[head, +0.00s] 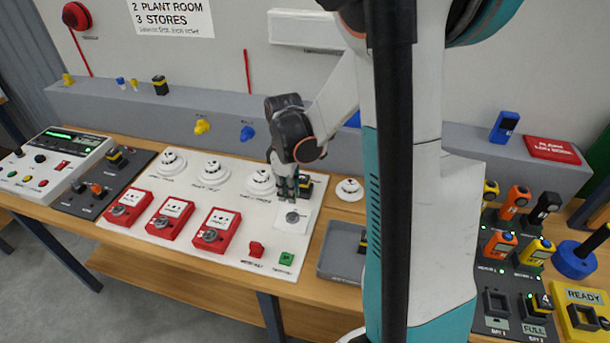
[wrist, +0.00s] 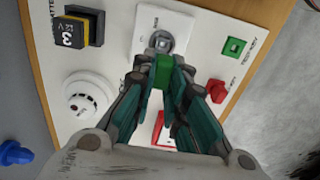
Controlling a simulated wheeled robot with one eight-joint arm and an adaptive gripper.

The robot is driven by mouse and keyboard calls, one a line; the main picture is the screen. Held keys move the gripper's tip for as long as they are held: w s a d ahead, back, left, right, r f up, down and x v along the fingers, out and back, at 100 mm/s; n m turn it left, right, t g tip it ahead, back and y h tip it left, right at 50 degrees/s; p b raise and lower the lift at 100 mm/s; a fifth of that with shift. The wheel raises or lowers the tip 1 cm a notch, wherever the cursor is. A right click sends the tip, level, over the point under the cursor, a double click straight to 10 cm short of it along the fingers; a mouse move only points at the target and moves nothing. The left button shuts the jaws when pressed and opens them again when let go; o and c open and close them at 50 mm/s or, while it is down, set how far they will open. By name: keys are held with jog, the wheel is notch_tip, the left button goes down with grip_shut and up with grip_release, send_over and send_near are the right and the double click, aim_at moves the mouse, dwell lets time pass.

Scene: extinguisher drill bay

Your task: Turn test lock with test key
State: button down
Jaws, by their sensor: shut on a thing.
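My gripper (head: 292,196) reaches down over the right end of the white panel, just above the grey round test lock (head: 292,217) on its pale plate. In the wrist view, my gripper (wrist: 164,75) is shut on a green block, which I take to be the test key (wrist: 163,70). The lock (wrist: 160,42) shows just beyond the key's end there. I cannot tell whether the key's tip is inside the lock. A green square holder (head: 286,258) sits at the panel's front edge, also in the wrist view (wrist: 234,48).
A black and yellow battery block marked 3 (wrist: 70,32) stands close to the lock. A white detector (wrist: 88,97) and a red key-like piece (wrist: 217,91) are near. Red call points (head: 215,230) line the front. A grey tray (head: 340,250) lies to the right.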

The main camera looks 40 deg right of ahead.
aim_at(290, 215)
jog(key=shift+s+f+b, duration=0.1)
jog(key=shift+f+b, duration=0.3)
jog(key=shift+f, duration=0.1)
jog(key=shift+f+b, duration=1.45)
jog(key=shift+f, duration=0.75)
jog(key=shift+f+b, duration=0.75)
jog(key=shift+b, duration=0.25)
dwell(0.8)
jog(key=shift+m, duration=1.2)
